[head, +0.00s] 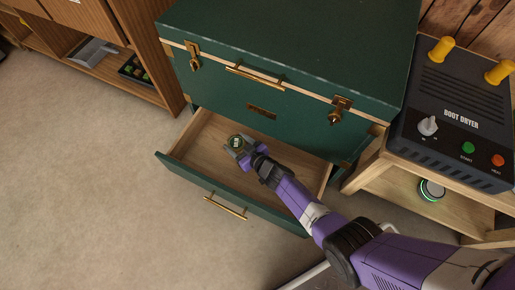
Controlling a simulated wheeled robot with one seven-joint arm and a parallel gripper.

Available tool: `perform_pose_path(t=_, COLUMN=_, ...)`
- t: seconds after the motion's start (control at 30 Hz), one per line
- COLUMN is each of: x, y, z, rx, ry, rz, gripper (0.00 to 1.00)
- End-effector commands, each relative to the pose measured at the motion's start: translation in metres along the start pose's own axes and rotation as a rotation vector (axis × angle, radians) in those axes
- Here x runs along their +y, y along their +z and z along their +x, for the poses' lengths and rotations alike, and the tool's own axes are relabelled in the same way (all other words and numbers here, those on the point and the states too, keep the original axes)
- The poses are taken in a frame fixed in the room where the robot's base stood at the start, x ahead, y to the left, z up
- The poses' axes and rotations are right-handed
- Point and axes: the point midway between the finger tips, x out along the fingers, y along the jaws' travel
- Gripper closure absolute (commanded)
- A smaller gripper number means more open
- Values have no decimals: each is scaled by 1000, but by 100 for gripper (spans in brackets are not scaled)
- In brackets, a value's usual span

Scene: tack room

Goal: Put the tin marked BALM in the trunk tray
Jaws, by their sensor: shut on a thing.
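A small round tin (236,141) with a dark top and pale marking is between the fingers of my gripper (243,149). The gripper is shut on it; the marking is too small to read. The green trunk (290,110) has its lid closed, and its low tray (207,177), a wooden drawer with a green front, is pulled out. The tin and gripper appear over the tray's back middle part. I cannot tell whether the tin touches the tray floor. My arm crosses the tray's right part and hides some of it.
A boot dryer (455,120) stands on a wooden stand at right. Another round tin-like thing (431,190) with a green rim sits on the stand's lower shelf. A wooden cabinet (110,75) with trays is at upper left. The floor (80,190) at left is clear.

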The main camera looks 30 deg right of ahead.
Motion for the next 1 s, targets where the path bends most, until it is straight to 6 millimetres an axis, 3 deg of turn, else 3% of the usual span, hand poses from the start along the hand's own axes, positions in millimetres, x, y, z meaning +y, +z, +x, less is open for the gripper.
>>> perform_pose_path(t=0.2, x=34, y=14, z=-39, rx=0, ry=4, rz=2, gripper=86)
perform_pose_path(t=0.4, x=49, y=23, z=-56, rx=1, ry=1, rz=0, gripper=86)
perform_pose_path(t=0.57, x=50, y=29, z=-56, rx=1, ry=-1, rz=1, gripper=86)
perform_pose_path(t=0.83, x=50, y=56, z=-45, rx=1, ry=0, rz=0, gripper=86)
perform_pose_path(t=1.0, x=50, y=57, z=-44, rx=1, ry=0, rz=0, gripper=86)
